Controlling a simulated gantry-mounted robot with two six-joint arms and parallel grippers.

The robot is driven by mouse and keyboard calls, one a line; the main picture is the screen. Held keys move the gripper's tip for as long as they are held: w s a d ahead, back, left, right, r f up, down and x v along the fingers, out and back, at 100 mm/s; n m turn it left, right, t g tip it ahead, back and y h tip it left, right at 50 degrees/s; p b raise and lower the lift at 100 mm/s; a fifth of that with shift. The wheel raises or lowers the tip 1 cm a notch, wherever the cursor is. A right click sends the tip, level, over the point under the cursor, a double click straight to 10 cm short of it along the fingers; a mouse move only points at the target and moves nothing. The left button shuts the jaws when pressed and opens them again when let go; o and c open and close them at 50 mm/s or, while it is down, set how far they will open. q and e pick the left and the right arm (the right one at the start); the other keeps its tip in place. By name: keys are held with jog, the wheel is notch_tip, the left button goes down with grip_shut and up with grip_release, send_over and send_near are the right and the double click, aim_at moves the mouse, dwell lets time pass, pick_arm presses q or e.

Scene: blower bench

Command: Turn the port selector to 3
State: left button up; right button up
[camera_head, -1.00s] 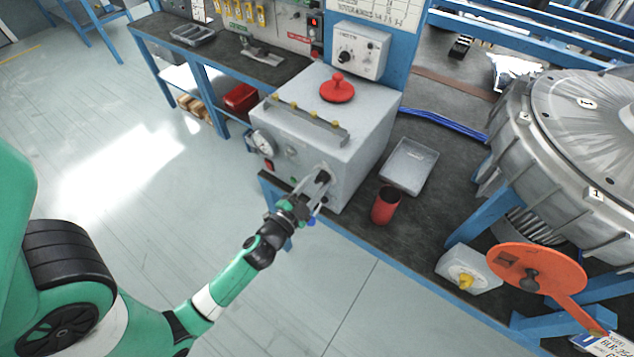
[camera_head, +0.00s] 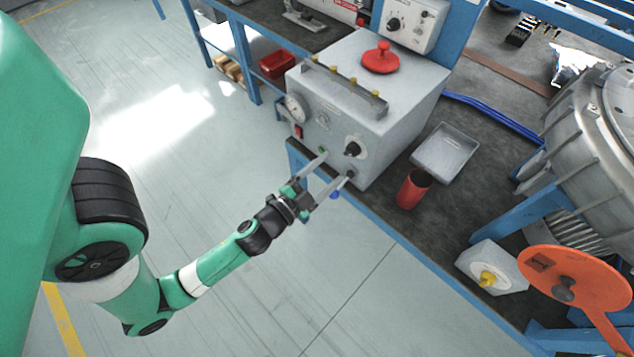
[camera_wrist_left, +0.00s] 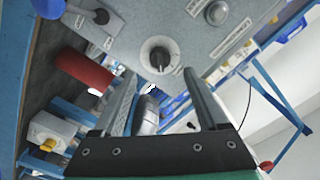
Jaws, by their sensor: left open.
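The black knob (camera_head: 352,149) stands on a pale round dial on the front face of the grey box (camera_head: 395,100); I take it as the port selector, but its numbers are too small to read. My left gripper (camera_head: 337,164) is open and empty in front of this face. In the left wrist view the knob (camera_wrist_left: 160,57) lies ahead of the fingers (camera_wrist_left: 163,85), between their lines and apart from them. A lever with a blue ball (camera_head: 335,194) is on the lower face near one fingertip. It also shows in the left wrist view (camera_wrist_left: 48,8). My right gripper is out of view.
A red cup (camera_head: 413,189) and a grey tray (camera_head: 446,151) stand on the bench right of the box. A gauge (camera_head: 294,108) is at the box's left. A yellow-knobbed box (camera_head: 491,268) and an orange disc (camera_head: 572,282) are further right. The floor before the bench is clear.

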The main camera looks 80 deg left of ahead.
pick_arm(q)
jog(key=b+v, duration=0.2)
jog(key=v, duration=0.2)
jog(key=shift+s+d, duration=0.2)
jog(key=shift+s, duration=0.15)
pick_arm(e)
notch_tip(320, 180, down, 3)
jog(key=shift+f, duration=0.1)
